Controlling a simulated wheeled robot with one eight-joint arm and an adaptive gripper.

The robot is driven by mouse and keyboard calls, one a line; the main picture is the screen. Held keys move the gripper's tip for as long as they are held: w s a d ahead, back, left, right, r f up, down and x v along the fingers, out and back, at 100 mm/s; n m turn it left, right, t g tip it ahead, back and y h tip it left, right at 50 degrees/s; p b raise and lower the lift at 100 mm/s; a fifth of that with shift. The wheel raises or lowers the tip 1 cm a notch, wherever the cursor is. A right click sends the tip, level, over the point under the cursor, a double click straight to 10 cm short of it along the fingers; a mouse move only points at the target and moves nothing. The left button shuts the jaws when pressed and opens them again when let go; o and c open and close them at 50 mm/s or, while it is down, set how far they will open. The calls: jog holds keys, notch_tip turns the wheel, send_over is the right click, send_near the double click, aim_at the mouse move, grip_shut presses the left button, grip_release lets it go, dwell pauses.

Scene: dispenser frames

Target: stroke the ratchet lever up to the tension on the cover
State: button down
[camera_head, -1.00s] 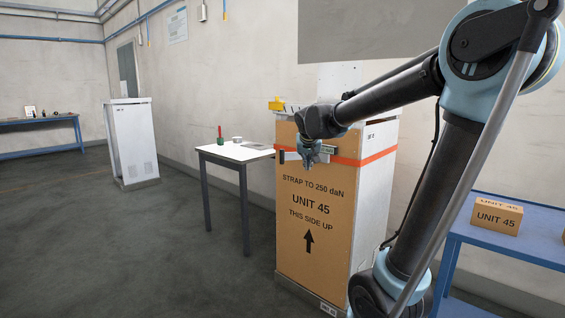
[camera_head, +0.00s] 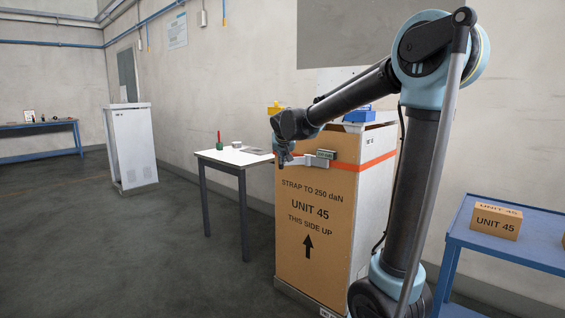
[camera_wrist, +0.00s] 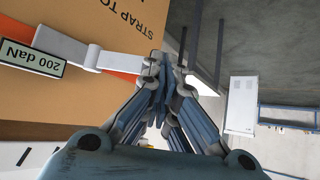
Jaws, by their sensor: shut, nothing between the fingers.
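The cardboard cover (camera_head: 308,235) on the tall unit reads "STRAP TO 250 daN, UNIT 45, THIS SIDE UP". An orange strap (camera_head: 376,161) runs around its upper part. The ratchet sits on the strap at the front, with a small readout (camera_head: 326,154); in the wrist view the readout (camera_wrist: 31,56) reads 200 daN, upside down. The pale ratchet lever (camera_wrist: 118,61) reaches from the ratchet toward my gripper (camera_wrist: 165,72). My gripper (camera_head: 286,158) is shut and empty at the lever's outer end, near the cover's left edge. Whether they touch is unclear.
A white-topped table (camera_head: 236,157) with small items stands left of the unit. A blue table (camera_head: 512,240) with a cardboard box (camera_head: 495,220) stands at the right. A blue object (camera_head: 358,115) sits on top of the unit. Open floor lies in front at the left.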

send_near(282, 168)
notch_tip(282, 168, down, 4)
jog(key=shift+w+a+r, duration=0.15)
jog(key=shift+w+a, duration=0.05)
jog(key=shift+w, duration=0.7)
jog(key=shift+w+a+r, duration=0.2)
jog(key=shift+w, duration=0.65)
jog(key=shift+w, duration=0.15)
